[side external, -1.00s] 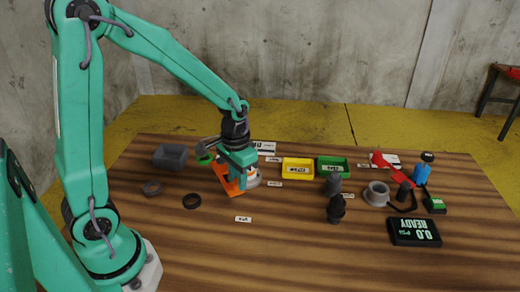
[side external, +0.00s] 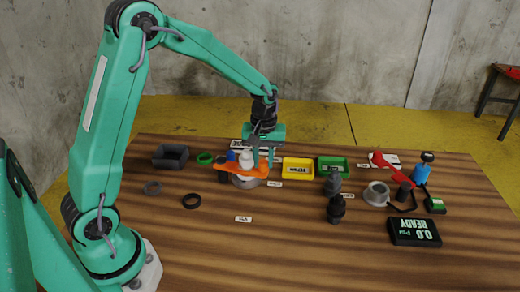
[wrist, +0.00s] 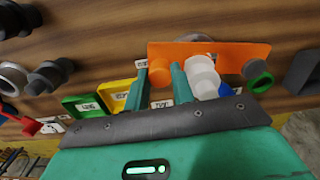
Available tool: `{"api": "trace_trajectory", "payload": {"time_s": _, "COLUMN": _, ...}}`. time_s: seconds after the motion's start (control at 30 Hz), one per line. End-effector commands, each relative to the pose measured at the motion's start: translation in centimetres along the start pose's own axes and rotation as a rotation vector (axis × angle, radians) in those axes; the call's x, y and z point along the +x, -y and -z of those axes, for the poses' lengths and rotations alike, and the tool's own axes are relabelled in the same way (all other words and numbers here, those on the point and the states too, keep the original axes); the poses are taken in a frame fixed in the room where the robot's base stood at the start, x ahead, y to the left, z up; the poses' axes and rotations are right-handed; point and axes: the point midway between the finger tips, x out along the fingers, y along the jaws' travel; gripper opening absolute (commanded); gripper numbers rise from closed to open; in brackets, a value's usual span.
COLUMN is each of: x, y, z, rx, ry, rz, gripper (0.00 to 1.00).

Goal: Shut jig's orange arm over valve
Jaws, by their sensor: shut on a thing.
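The jig's orange arm (side external: 228,168) lies nearly level over the round grey jig base (side external: 247,182) in the side view. It also shows in the wrist view as a long orange bar (wrist: 225,54). My gripper (side external: 263,163) points down at the arm's right end. In the wrist view its fingers (wrist: 160,74) are shut on the arm's round orange knob (wrist: 160,72). A white stacked cylinder (side external: 246,158) stands beside the fingers. I cannot make out the valve under the arm, nor whether the arm touches it.
A yellow bin (side external: 298,168) and a green bin (side external: 333,167) stand right of the jig. A grey bin (side external: 170,156), a green ring (side external: 205,158) and two dark rings lie left.

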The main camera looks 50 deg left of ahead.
Motion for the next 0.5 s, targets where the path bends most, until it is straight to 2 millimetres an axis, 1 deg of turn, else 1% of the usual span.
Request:
{"api": "trace_trajectory", "payload": {"time_s": 0.03, "x": -0.1, "y": -0.2, "z": 0.6, "rx": -0.034, "ry": -0.003, "rz": -0.003, "gripper": 0.00}}
{"api": "trace_trajectory", "payload": {"time_s": 0.2, "x": -0.1, "y": -0.4, "z": 1.8, "rx": -0.130, "ry": -0.004, "rz": -0.004, "gripper": 0.00}}
{"api": "trace_trajectory", "payload": {"time_s": 0.5, "x": -0.2, "y": -0.4, "z": 2.7, "rx": -0.199, "ry": -0.004, "rz": -0.004, "gripper": 0.00}}
